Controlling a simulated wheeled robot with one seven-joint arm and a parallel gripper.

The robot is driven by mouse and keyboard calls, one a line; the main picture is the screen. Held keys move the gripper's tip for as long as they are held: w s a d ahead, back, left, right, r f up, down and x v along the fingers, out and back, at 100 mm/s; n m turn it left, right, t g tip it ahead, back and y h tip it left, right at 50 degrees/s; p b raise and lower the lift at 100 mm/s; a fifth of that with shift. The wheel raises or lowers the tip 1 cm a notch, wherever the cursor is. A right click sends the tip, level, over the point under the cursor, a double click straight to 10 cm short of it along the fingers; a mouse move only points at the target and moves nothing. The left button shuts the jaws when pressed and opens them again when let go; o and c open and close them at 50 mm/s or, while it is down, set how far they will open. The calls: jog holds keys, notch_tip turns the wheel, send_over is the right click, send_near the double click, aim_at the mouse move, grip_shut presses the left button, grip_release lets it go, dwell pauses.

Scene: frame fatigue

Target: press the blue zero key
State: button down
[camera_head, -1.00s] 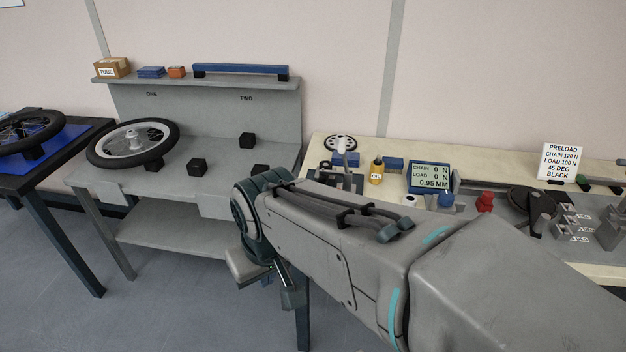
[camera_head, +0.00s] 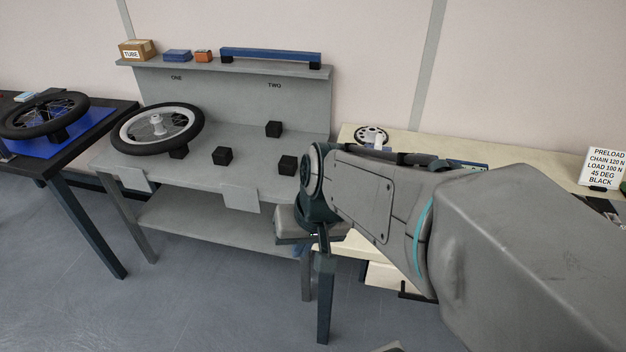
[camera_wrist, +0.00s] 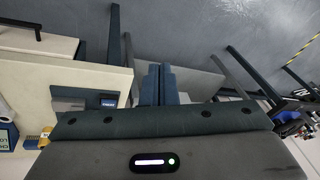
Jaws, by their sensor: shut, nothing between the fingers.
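My gripper (camera_wrist: 159,72) shows in the wrist view as two dark fingers side by side, shut with nothing held. The floor, table legs and part of a pale bench lie beyond and beside it. The load display also does not show clearly; my arm covers most of that part of the cream bench (camera_head: 480,152) in the head view. My fingers cannot be made out clearly in the head view.
A grey stand (camera_head: 215,180) with black blocks and a wheel (camera_head: 120,140) is at left. Another wheel lies on a blue mat (camera_head: 75,140). A preload sign (camera_head: 606,166) stands at far right. A chainring (camera_head: 371,136) sits on the bench. Open floor lies in front.

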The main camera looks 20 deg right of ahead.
jog(key=w+d+m+t+y+p, duration=0.2)
jog(key=w+m+t+y+p, duration=0.25)
jog(key=w+m, duration=0.9)
jog(key=w+d+f+m+h+p, duration=0.1)
jog(key=w+d+f+m, duration=0.1)
jog(key=d, duration=0.3)
jog(key=w+d+f+m+t+h+p, duration=0.1)
jog(key=w+d+f+m+h, duration=0.1)
jog(key=d+m, duration=0.3)
jog(key=w+d+f+m+t+h+p, duration=0.1)
jog(key=w+d+f+m+h, duration=0.1)
jog(key=d, duration=0.4)
jog(key=shift+w+d+f+m, duration=0.15)
jog(key=shift+w+f+m, duration=0.45)
jog(key=shift+w, duration=0.55)
notch_tip(320, 180, down, 8)
jog(key=b, duration=0.5)
jog(key=shift+r, duration=0.25)
jog(key=shift+f+b, duration=0.6)
jog(key=shift+b, duration=0.4)
jog(key=shift+f, duration=0.2)
